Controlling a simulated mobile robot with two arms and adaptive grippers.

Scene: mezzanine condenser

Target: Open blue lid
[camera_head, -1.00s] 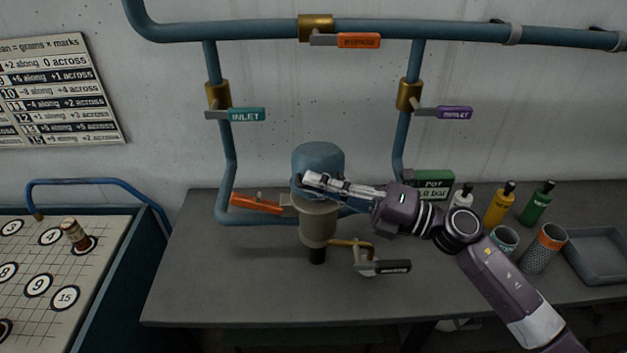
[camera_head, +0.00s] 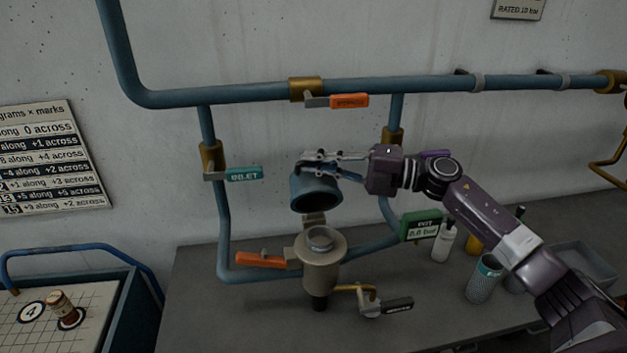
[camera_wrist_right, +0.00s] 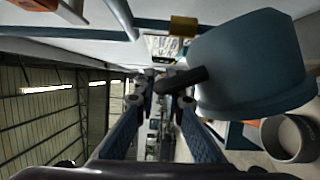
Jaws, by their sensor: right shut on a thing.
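The blue lid (camera_head: 316,192) is tilted up above the grey-beige pot (camera_head: 321,268), its hollow underside showing in the head view. The pot's round mouth (camera_head: 320,240) is uncovered. In the wrist view the lid (camera_wrist_right: 250,62) fills the upper right, with the pot's open mouth (camera_wrist_right: 290,137) below it. My right gripper (camera_head: 318,162) is at the lid's top, shut on the dark lid handle (camera_wrist_right: 182,80), which lies between the fingertips. An orange handle (camera_head: 261,260) sticks out at the pot's left. My left gripper is not in view.
Blue pipes flank the pot, with a teal INLET valve (camera_head: 244,174) and an orange valve (camera_head: 349,101) above. A green gauge (camera_head: 420,226), bottles and cups (camera_head: 484,279) stand at right. A small dark-handled tap (camera_head: 397,306) is in front. The left tabletop (camera_head: 205,310) is clear.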

